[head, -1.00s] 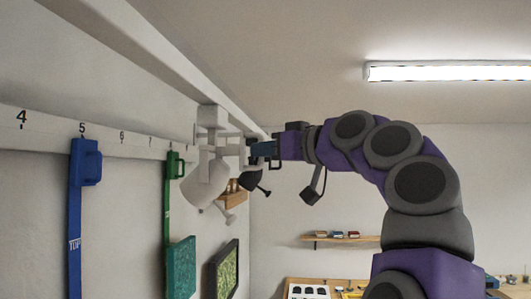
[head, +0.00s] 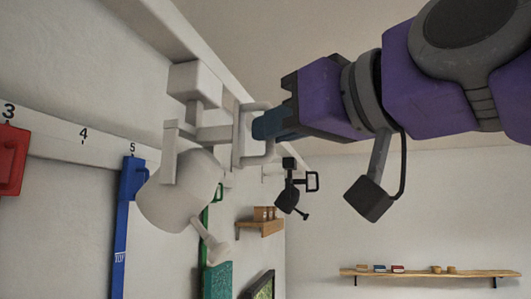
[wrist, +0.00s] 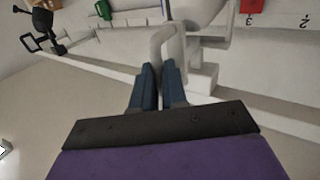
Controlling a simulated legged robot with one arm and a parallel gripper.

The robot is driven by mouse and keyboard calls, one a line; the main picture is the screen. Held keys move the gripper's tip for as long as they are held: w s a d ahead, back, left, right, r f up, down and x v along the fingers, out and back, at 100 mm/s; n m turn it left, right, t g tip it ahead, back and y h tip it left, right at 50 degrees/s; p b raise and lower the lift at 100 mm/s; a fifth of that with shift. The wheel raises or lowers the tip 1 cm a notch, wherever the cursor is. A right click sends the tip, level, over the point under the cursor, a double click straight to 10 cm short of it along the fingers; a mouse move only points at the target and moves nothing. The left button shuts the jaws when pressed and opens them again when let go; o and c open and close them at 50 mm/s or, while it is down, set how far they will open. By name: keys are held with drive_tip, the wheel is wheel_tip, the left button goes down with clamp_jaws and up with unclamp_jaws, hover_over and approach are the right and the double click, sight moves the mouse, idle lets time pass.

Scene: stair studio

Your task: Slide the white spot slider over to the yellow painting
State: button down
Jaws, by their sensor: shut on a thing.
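The white spot slider (head: 180,190) hangs from the overhead rail at the left of the head view, its lamp head tilted down. Its looped handle (head: 253,135) faces my gripper (head: 268,122). My gripper is shut on this handle; in the wrist view the blue fingertips (wrist: 158,78) close on the white loop (wrist: 165,35). No clearly yellow painting shows; a teal painting (head: 217,281) and part of a dark-framed greenish picture (head: 262,286) are at the lower edge.
A black spot (head: 288,195) hangs farther along. Wooden shelves (head: 260,228) (head: 430,273) are farther off. Open air lies below my arm.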

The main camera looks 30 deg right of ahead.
drive_tip(key=shift+s+a, duration=1.65)
drive_tip(key=shift+a, duration=0.2)
drive_tip(key=c, duration=1.2)
unclamp_jaws()
drive_tip(key=shift+o, duration=0.2)
drive_tip(key=shift+s, duration=0.15)
drive_tip(key=s+d+p, duration=0.1)
drive_tip(key=s+d, duration=0.1)
drive_tip(key=s, duration=1.5)
drive_tip(key=shift+s, duration=0.15)
